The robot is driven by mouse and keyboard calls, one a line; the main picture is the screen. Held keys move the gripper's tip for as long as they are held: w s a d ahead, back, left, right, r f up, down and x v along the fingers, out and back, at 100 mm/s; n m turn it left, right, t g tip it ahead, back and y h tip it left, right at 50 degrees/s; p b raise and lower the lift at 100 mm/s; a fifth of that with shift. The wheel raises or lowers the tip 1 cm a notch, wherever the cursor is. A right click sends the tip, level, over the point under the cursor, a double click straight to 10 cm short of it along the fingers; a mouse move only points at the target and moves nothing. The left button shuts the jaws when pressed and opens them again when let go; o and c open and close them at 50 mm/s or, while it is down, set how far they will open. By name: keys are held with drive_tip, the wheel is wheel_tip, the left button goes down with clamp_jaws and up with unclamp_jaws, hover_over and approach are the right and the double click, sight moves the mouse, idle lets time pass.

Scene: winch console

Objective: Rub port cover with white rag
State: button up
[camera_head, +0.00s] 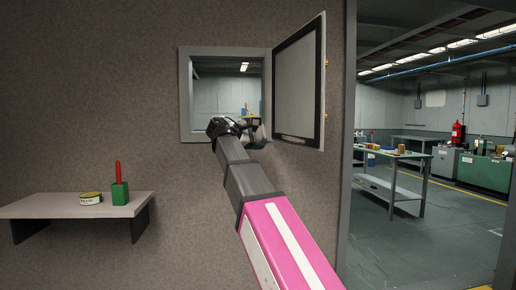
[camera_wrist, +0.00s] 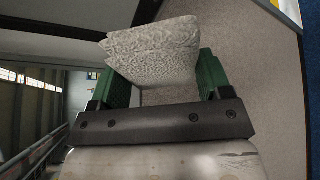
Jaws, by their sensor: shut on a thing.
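The port cover (camera_head: 297,88) is a pale grey panel with a black rim, hinged on the right of a square wall port (camera_head: 186,98) and swung open. My gripper (camera_wrist: 157,68) has green fingers, shut on the white rag (camera_wrist: 155,45), a crumpled, textured cloth that sticks out past the fingertips. In the head view my gripper is in front of the port, by the cover's lower left edge. My arm partly hides it, and I cannot tell whether the rag touches the cover.
A wall shelf (camera_head: 40,207) at left holds a round tin (camera_head: 91,198) and a green block with a red-handled tool (camera_head: 120,190). A doorway at right opens onto a workshop with a green-topped table (camera_head: 392,153). The wall between shelf and port is clear.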

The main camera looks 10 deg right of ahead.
sight(293, 141)
drive_tip(key=shift+w+d, duration=0.15)
drive_tip(key=shift+d, duration=0.8)
drive_tip(key=shift+w+d, duration=0.2)
drive_tip(key=shift+d, duration=0.8)
drive_tip(key=shift+w+d, duration=0.15)
drive_tip(key=shift+d, duration=0.8)
drive_tip(key=shift+w+d, duration=0.2)
drive_tip(key=shift+d, duration=0.75)
drive_tip(key=shift+s+d, duration=0.2)
drive_tip(key=shift+s, duration=1.75)
drive_tip(key=shift+s+d, duration=0.25)
drive_tip(key=shift+s, duration=0.7)
drive_tip(key=shift+s+d, duration=0.25)
drive_tip(key=shift+s, duration=0.65)
drive_tip(key=shift+s+d, duration=0.3)
drive_tip(key=shift+s, duration=1.6)
drive_tip(key=shift+s+d, duration=0.35)
drive_tip(key=shift+s, duration=1.5)
drive_tip(key=shift+s+d, duration=0.3)
drive_tip(key=shift+s, duration=1.6)
drive_tip(key=shift+w+a, duration=0.25)
drive_tip(key=shift+w, duration=1.05)
drive_tip(key=shift+w+a, duration=0.25)
drive_tip(key=shift+w, duration=1.05)
drive_tip(key=shift+w+a, duration=0.25)
drive_tip(key=shift+w, duration=1.05)
